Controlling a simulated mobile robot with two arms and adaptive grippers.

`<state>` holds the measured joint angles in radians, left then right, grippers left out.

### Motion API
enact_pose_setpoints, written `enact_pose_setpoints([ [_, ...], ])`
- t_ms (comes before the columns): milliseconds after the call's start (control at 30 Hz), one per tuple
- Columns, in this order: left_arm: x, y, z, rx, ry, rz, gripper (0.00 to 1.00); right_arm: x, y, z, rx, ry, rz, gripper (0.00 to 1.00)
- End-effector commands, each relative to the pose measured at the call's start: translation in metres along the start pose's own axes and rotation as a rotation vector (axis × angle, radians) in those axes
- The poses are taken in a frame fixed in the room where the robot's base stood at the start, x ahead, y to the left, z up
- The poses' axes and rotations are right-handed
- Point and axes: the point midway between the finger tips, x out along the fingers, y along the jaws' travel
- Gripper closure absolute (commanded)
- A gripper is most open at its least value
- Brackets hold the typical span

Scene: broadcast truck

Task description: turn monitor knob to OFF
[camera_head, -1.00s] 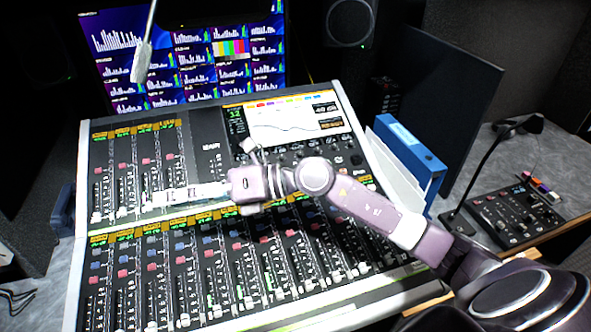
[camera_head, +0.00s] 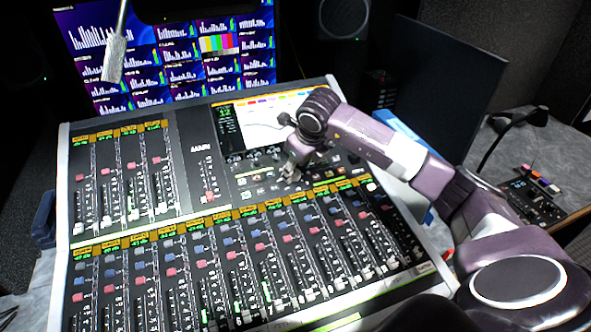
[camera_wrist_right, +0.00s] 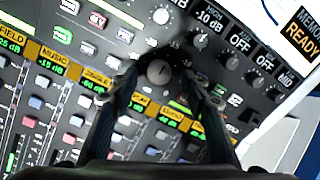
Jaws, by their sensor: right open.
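A round grey knob (camera_wrist_right: 158,72) shows in the right wrist view on the dark panel of the mixing console. My right gripper (camera_wrist_right: 160,80) is open, with one fingertip on each side of this knob. I cannot tell whether the fingertips touch it. The label that would name it as the monitor knob, and its setting, cannot be read. In the head view my right gripper (camera_head: 290,174) points down at the console (camera_head: 200,160), just below its screen (camera_head: 262,122), and hides the knob. My left gripper is not in view.
Other knobs (camera_wrist_right: 201,40) stand close to the right gripper's fingers. Rows of faders and buttons fill the console. A blue binder (camera_head: 398,130) and a dark panel (camera_head: 445,85) stand behind my right arm. A microphone (camera_head: 117,58) hangs at the upper left.

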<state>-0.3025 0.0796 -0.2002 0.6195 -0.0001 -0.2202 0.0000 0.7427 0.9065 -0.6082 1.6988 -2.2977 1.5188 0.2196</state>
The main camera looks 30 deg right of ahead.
Motion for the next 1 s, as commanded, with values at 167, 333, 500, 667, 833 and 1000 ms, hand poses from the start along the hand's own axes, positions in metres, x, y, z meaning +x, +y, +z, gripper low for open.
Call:
enact_pose_setpoints([
  [167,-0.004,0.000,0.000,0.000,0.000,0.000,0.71,0.019,0.001,0.000,0.000,0.000,0.002,0.57],
  [333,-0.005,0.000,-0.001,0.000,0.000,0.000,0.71,0.025,0.001,0.000,-0.001,0.000,0.002,0.57],
  [500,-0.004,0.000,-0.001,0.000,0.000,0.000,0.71,0.025,0.001,0.000,-0.001,-0.001,0.002,0.57],
  [667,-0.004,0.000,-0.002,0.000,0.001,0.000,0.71,0.025,0.001,0.000,-0.001,-0.001,0.003,0.74],
  [833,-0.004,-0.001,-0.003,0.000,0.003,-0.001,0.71,0.025,0.001,0.000,-0.001,-0.001,0.003,0.93],
  [1000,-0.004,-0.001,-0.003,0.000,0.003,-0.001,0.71,0.025,0.001,0.000,-0.004,-0.001,0.002,0.99],
])
